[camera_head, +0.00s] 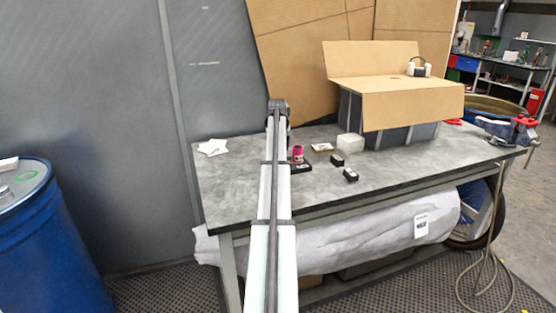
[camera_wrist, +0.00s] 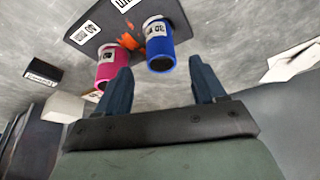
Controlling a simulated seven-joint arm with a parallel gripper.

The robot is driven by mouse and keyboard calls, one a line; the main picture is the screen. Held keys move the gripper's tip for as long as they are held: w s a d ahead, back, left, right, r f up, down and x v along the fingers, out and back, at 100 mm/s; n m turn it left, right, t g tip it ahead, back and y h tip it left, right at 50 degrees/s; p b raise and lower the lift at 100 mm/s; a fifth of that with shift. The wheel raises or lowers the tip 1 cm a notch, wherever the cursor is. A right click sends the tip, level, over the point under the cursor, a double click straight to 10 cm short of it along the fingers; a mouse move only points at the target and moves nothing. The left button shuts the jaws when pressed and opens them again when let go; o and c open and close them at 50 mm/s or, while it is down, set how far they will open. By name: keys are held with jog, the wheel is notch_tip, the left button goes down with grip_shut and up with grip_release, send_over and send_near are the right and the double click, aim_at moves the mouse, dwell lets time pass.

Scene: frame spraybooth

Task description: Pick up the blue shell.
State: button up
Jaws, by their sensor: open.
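The blue shell (camera_wrist: 160,46) is a short blue cylinder with a white label and a dark open end, standing on a dark plate (camera_wrist: 100,22) with printed labels in the wrist view. My gripper (camera_wrist: 160,64) is open, its two dark fingers pointing toward the blue shell, which appears between the fingertips with nothing gripped. A pink shell (camera_wrist: 106,66) stands beside the blue one, close to the left finger, which overlaps it in the picture. In the head view the pink shell (camera_head: 297,153) shows beside my arm; the blue shell and my fingertips are hidden there.
The grey table (camera_head: 230,185) also holds two small black boxes (camera_head: 350,175), a white block (camera_head: 350,143), white papers (camera_head: 213,147) and a large cardboard-topped box (camera_head: 413,105). The table's front is fairly clear.

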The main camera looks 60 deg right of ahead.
jog(key=x, duration=0.5)
jog(key=c, duration=1.1)
jog(key=shift+c, duration=0.2)
jog(key=shift+r, duration=0.15)
